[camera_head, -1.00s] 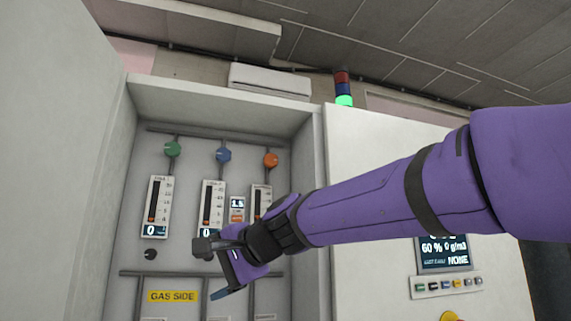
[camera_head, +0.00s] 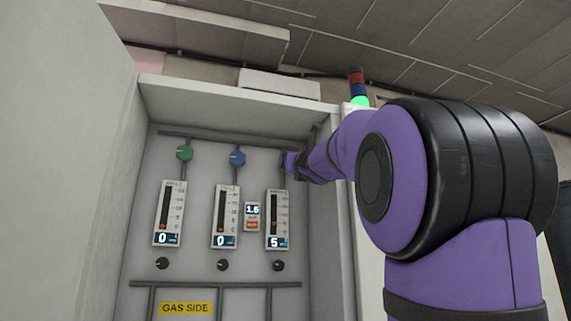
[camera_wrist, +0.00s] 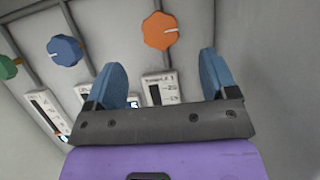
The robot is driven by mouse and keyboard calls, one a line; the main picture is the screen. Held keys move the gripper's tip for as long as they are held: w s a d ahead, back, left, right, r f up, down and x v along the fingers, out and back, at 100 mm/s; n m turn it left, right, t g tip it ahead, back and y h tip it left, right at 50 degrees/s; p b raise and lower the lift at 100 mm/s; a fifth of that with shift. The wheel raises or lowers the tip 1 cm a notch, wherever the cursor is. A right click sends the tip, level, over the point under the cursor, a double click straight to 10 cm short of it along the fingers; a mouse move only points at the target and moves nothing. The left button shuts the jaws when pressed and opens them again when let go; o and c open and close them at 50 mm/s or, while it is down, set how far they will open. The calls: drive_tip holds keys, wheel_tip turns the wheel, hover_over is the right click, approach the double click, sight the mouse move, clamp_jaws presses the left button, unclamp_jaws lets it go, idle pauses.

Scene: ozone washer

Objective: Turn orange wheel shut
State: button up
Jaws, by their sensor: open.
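The orange wheel (camera_wrist: 159,31) is a faceted knob with a white pointer mark, on the back panel in the wrist view. My gripper (camera_wrist: 165,75) is open and empty, with its two blue fingers apart. The wheel shows beyond and between the fingertips, apart from them. In the head view my gripper (camera_head: 286,162) is small and at the top of the right-hand pipe, where it hides the orange wheel. The right-hand gauge (camera_head: 278,219) below it reads 5.
A blue wheel (camera_head: 237,158) and a green wheel (camera_head: 184,153) sit to the left, above gauges reading 0. A small 1.5 display (camera_head: 252,210) is between gauges. Black knobs (camera_head: 222,265) are below. The cabinet's side wall (camera_head: 326,230) is close on the right.

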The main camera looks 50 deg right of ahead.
drive_tip(key=x, duration=0.9)
drive_tip(key=shift+w+d, duration=0.1)
drive_tip(key=shift+w, duration=0.2)
drive_tip(key=shift+c, duration=0.4)
drive_tip(key=c, duration=0.8)
